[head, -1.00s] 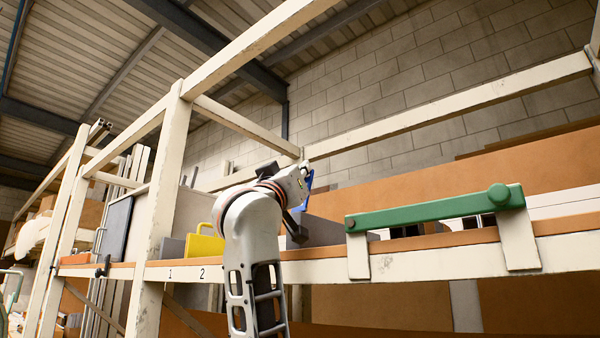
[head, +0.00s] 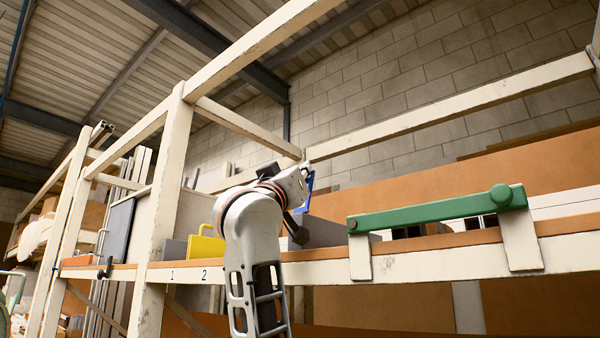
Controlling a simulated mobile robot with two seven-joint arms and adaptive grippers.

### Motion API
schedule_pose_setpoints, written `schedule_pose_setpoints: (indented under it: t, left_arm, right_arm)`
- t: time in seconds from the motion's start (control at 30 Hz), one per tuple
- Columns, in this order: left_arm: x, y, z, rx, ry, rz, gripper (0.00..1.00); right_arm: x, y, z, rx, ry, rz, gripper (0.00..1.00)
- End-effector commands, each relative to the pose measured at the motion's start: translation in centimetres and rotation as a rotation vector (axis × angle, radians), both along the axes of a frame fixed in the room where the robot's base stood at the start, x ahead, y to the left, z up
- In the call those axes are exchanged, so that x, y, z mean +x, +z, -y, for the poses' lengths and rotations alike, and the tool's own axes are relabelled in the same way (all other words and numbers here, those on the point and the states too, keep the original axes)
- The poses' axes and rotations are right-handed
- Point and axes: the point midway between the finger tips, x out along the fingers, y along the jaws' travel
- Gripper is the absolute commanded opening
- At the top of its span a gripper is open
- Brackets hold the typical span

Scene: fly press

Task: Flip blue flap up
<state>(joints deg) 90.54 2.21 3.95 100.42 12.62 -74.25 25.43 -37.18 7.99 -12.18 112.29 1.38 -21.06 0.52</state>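The blue flap (head: 308,193) stands roughly upright on the shelf, just right of my arm's wrist, and only a narrow part of it shows. One of my arms rises from the bottom centre and bends over toward the shelf. Its dark gripper (head: 296,224) is close to the blue flap, partly hidden behind the wrist. I cannot tell whether its fingers touch the flap or whether they are open or shut. Which arm this is cannot be told for sure, but it looks like my right one. My other gripper is out of view.
A green bar (head: 435,211) on white brackets crosses the shelf front at right. A white upright post (head: 163,215) stands at left.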

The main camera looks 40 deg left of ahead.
Motion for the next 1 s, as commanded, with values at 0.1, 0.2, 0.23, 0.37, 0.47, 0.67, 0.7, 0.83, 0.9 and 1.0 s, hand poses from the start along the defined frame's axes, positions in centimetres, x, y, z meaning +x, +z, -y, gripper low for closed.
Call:
schedule_pose_setpoints:
  t: [0.1, 0.2, 0.23, 0.37, 0.47, 0.67, 0.7, 0.83, 0.9, 1.0]
  left_arm:
    - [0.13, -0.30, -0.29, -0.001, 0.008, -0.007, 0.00]
    - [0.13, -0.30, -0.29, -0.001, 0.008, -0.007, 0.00]
    - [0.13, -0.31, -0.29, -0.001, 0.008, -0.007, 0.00]
    - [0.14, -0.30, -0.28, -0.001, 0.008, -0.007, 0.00]
    - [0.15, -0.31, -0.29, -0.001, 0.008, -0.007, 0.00]
    - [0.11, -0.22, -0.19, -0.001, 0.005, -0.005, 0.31]
    - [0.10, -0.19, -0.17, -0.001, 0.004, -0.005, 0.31]
    - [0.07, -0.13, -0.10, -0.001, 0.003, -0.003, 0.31]
    - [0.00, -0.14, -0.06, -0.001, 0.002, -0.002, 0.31]
    - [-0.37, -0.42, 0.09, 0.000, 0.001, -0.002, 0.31]
  right_arm:
    - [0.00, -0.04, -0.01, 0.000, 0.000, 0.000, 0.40]
    - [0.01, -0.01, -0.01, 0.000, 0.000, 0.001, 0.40]
    - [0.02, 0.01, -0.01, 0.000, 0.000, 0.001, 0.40]
    - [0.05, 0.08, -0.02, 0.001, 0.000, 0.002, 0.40]
    - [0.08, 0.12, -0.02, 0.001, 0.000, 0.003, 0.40]
    - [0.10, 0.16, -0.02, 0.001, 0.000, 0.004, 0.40]
    - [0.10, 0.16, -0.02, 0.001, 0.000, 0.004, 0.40]
    - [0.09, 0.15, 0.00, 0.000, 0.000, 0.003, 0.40]
    - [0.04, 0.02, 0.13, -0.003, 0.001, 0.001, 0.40]
    - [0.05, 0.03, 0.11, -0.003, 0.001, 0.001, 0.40]
